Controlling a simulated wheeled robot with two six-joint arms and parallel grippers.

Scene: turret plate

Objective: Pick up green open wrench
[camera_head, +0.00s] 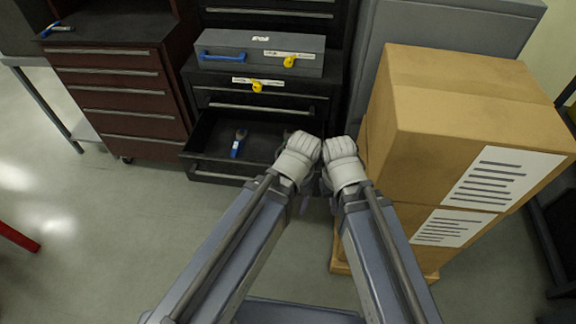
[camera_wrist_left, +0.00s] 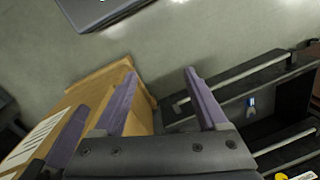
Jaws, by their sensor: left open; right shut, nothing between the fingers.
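A wrench-like tool with a blue handle (camera_head: 238,145) lies in the open drawer (camera_head: 205,135); in the left wrist view it shows small at the right (camera_wrist_left: 250,107). Another tool (camera_head: 287,133) in the drawer is mostly hidden behind my left wrist. I cannot make out a green wrench. My left gripper (camera_wrist_left: 158,85) is open and empty, with the drawer to the right of its fingers in its wrist view. My right gripper (camera_head: 325,183) is shut and empty beside the left one, to the right of the drawer; its fingers are largely hidden by the wrists.
Stacked cardboard boxes (camera_head: 470,110) stand close on the right. A grey toolbox (camera_head: 230,42) with a blue handle sits on the black cabinet (camera_head: 270,92), with yellow tags. A dark red cabinet (camera_head: 115,95) stands at the left.

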